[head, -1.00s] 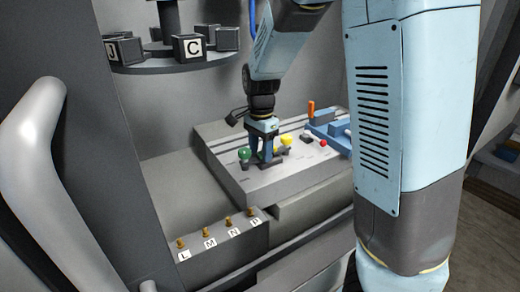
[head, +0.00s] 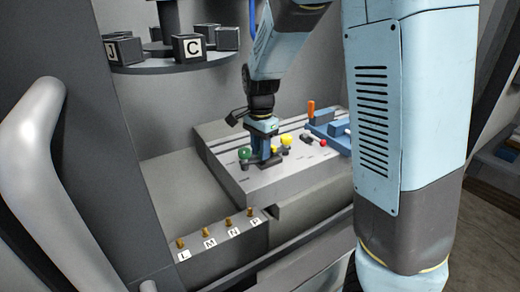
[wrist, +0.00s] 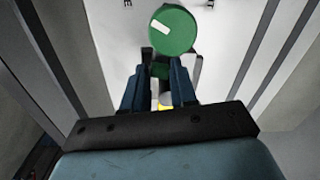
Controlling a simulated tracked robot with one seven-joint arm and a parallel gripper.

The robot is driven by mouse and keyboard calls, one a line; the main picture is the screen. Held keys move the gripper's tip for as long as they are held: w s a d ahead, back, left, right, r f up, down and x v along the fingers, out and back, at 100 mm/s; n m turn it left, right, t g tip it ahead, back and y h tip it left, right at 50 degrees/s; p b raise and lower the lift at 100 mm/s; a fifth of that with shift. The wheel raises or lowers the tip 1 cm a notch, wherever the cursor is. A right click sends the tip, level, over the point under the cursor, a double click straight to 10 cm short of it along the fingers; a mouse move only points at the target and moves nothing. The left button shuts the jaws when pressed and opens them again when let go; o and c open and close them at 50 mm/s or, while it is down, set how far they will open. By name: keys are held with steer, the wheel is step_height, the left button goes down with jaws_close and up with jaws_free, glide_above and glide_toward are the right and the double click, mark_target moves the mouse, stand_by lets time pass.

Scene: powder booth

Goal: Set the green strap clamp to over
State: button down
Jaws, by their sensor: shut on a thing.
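The green strap clamp shows in the head view as a green round knob (head: 244,152) at the left front of the grey sloped panel (head: 285,185). In the wrist view its green disc (wrist: 172,30) with a white mark is at the top, just beyond my fingertips. My gripper (head: 262,163) points down onto the panel beside the knob. In the wrist view its blue fingers (wrist: 160,85) are close together around a small green part, which appears to belong to the clamp. The fingers hide much of the clamp's base.
Yellow knobs (head: 286,141), a red button (head: 323,142) and a blue fixture with an orange handle (head: 311,106) lie to the right. Brass pegs labelled L, M, N, P (head: 229,223) stand in front. Lettered blocks (head: 189,47) sit on a round shelf upper left.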

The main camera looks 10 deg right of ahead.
steer(key=shift+w+n, duration=0.2)
steer(key=shift+n, duration=0.3)
steer(key=c, duration=0.9)
jaws_free()
step_height(320, 180, up, 14)
steer(key=shift+f, duration=0.15)
steer(key=shift+c, duration=0.5)
